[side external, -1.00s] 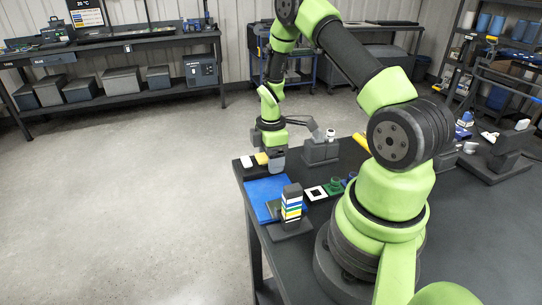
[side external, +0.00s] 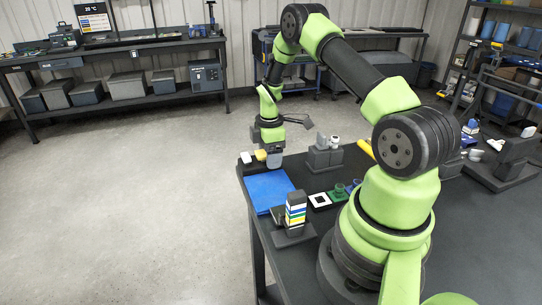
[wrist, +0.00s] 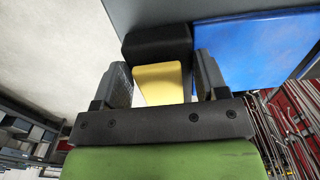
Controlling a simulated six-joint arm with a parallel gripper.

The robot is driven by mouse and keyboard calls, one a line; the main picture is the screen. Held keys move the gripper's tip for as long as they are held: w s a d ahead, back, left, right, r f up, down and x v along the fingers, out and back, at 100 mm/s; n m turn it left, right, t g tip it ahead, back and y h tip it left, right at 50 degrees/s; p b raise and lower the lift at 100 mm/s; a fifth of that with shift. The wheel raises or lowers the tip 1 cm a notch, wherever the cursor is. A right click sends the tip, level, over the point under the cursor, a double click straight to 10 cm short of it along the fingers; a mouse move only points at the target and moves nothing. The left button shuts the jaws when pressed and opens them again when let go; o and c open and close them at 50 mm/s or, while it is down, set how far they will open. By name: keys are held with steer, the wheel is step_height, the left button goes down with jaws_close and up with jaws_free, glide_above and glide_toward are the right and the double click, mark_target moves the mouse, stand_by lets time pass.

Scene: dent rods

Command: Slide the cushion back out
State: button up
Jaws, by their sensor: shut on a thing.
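A yellow pad (wrist: 160,80) lies between the fingers of my gripper (wrist: 165,80) in the wrist view, with a black block (wrist: 156,42) directly beyond it at the fingertips. Whether the pad and block are one piece, and which is the cushion, I cannot tell. My gripper is shut on the yellow pad. In the side view my gripper (side external: 274,159) is low over the far left table corner, with the yellow pad (side external: 261,155) just left of it and a small pale, dark-based piece (side external: 246,157) further left. The fingers partly hide the pad.
A blue mat (side external: 268,187) lies on the table (side external: 405,190) close to my gripper. A striped block stack (side external: 295,212) stands in front of it. A grey holder (side external: 323,158) stands to the right. Open floor is left of the table edge.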

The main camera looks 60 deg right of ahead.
steer(key=o, duration=1.2)
step_height(320, 180, up, 10)
